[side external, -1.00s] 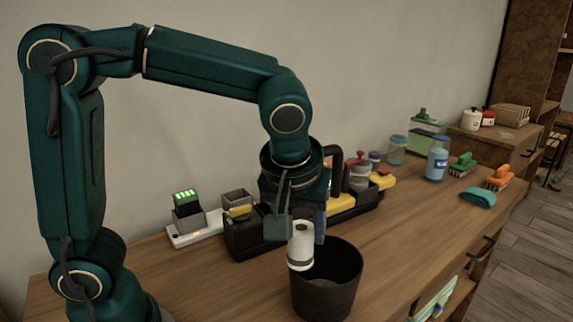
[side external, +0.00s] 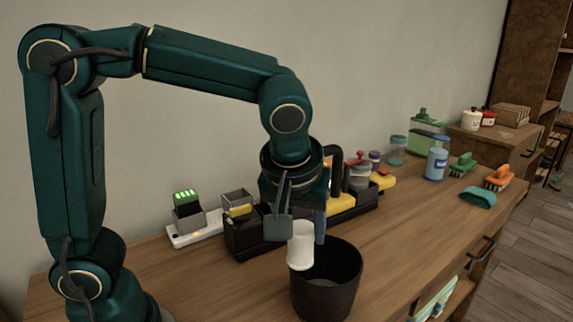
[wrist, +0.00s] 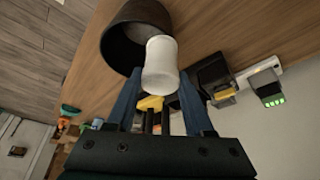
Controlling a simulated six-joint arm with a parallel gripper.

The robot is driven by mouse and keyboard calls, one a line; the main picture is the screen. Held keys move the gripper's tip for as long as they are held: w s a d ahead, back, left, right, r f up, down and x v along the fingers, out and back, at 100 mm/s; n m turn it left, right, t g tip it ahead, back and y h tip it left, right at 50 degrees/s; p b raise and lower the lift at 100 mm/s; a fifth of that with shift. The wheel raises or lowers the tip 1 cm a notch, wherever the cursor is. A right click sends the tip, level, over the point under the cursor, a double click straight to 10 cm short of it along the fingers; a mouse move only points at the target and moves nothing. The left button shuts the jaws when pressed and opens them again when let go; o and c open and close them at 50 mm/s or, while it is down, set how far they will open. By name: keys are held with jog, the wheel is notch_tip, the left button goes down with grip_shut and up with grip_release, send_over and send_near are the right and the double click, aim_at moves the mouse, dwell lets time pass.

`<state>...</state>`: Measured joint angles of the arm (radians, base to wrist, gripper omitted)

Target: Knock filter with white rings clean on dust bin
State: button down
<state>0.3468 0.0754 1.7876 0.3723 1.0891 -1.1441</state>
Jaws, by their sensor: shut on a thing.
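The filter (side external: 301,247) is a white cylinder held between the fingers of my gripper (side external: 300,222). My gripper is shut on it, pointing down. The filter hangs tilted slightly, over the left rim of the dark round dust bin (side external: 328,296), which stands on the wooden counter. I cannot tell whether it touches the rim. In the wrist view the white filter (wrist: 161,63) sits in front of the bin's opening (wrist: 124,42), between my blue fingers (wrist: 160,100). No separate rings can be made out on it now.
Behind the bin stands a black caddy (side external: 250,237) with yellow items. A charger with green lights (side external: 187,204) is at left. Counter right of the bin is clear.

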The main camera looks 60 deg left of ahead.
aim_at(301, 227)
jog(key=shift+r, duration=0.65)
jog(key=shift+r, duration=3)
